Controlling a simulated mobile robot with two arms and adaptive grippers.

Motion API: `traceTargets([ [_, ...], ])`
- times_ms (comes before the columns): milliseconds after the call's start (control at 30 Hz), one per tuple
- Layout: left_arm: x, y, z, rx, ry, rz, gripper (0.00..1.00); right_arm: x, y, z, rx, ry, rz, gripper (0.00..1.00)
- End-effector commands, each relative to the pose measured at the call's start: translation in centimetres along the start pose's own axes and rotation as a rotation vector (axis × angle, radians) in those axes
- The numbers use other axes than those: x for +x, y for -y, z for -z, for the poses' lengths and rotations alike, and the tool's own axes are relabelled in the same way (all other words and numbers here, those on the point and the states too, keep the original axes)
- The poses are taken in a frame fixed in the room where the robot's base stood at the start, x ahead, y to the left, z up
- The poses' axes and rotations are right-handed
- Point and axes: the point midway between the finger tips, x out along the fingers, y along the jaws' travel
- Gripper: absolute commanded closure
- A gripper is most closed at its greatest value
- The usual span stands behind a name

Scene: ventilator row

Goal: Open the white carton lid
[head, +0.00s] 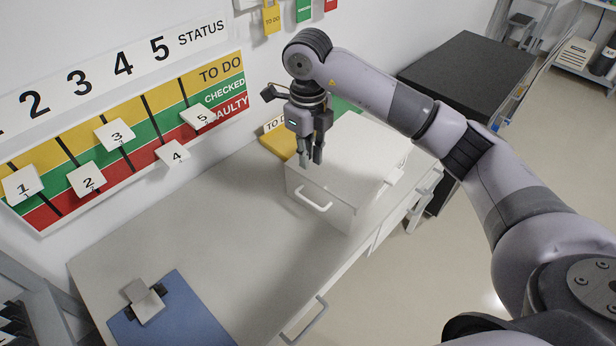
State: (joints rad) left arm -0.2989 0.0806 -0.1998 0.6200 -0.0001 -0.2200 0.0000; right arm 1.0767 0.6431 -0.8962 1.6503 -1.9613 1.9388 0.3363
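The white carton (323,196) stands on the right end of the pale worktop, with a curved handle (313,199) on its front face. Its top lid (362,146) looks flat and closed. My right gripper (311,160) points down at the carton's top left edge, near the front. Its two dark fingers are a little apart with nothing visible between them. I cannot tell whether the fingertips touch the lid. My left gripper is not in view.
A yellow "TO DO" holder (279,142) stands close behind the carton's left side. A status board (130,135) with numbered tags hangs on the wall. A blue mat (185,318) bears a small grey plate with black parts. The middle of the worktop (225,220) is clear.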

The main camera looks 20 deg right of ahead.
Motion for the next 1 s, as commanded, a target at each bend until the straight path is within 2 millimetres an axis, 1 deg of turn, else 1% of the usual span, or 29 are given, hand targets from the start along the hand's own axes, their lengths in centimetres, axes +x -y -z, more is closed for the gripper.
traceTargets([
  [167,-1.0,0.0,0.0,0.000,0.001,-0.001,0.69,3.0,-0.1,0.1,0.001,-0.005,-0.004,0.87],
  [500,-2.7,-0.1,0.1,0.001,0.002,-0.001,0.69,9.9,-0.2,0.1,-0.001,-0.004,-0.006,0.87],
  [700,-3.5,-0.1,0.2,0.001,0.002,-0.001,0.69,13.5,-0.3,0.1,-0.002,-0.002,-0.006,0.87],
  [833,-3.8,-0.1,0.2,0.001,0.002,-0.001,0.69,15.1,-0.3,0.0,-0.002,-0.001,-0.006,0.87],
  [1000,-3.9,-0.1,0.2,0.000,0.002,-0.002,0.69,16.2,-0.2,0.0,-0.003,0.001,-0.004,0.87],
])
